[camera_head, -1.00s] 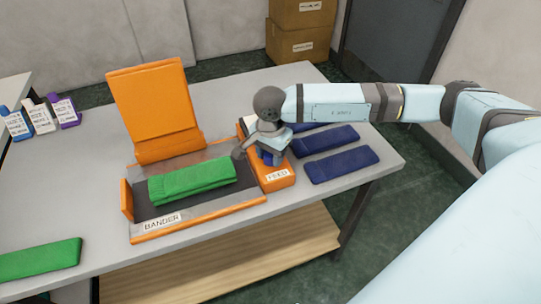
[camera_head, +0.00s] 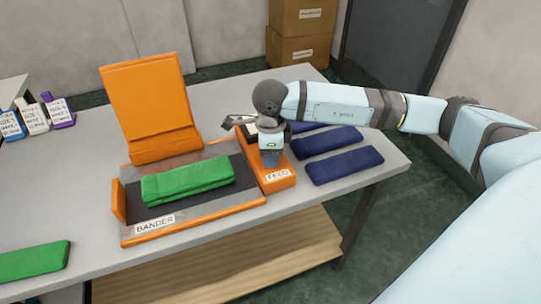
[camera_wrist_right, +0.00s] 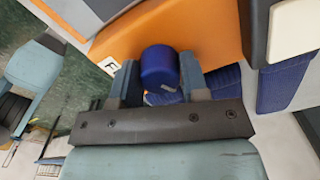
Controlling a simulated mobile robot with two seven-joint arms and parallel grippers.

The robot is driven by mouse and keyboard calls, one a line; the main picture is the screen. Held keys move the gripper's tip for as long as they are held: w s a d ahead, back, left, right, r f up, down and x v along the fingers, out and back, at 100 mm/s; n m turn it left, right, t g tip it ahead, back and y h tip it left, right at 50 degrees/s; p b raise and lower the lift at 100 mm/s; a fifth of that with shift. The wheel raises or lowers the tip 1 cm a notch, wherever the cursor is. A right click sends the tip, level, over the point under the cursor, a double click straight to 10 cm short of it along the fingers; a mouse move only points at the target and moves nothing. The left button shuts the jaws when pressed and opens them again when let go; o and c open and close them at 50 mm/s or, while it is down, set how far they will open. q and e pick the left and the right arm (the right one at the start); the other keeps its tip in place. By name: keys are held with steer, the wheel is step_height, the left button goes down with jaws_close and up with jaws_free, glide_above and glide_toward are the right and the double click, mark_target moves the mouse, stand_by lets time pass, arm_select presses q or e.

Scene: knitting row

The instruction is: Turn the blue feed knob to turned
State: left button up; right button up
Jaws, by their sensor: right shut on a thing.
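The blue feed knob (camera_wrist_right: 160,66) sits on the orange FEED block in the right wrist view, with a pale mark near its lower edge. My right gripper (camera_wrist_right: 160,82) has one finger on each side of the knob and is shut on it. In the head view my right gripper (camera_head: 271,158) points down over the orange FEED block (camera_head: 280,184), and its jaws hide most or all of the knob. The block stands at the right side of the bander (camera_head: 190,219). My left gripper is not in view.
The bander's orange lid (camera_head: 150,100) stands raised. A folded green knit (camera_head: 188,182) lies on its bed, and another green piece (camera_head: 33,261) lies at the front left. Folded blue pieces (camera_head: 345,166) lie right of the block. Small labelled packs (camera_head: 35,120) stand far left.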

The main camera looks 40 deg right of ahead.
steer(key=shift+m, duration=0.9)
steer(key=shift+m+b, duration=0.45)
steer(key=shift+m, duration=1.35)
steer(key=o, duration=0.9)
steer(key=shift+r, duration=0.1)
step_height(320, 180, up, 14)
steer(key=shift+f+p, duration=0.1)
steer(key=shift+p, duration=0.3)
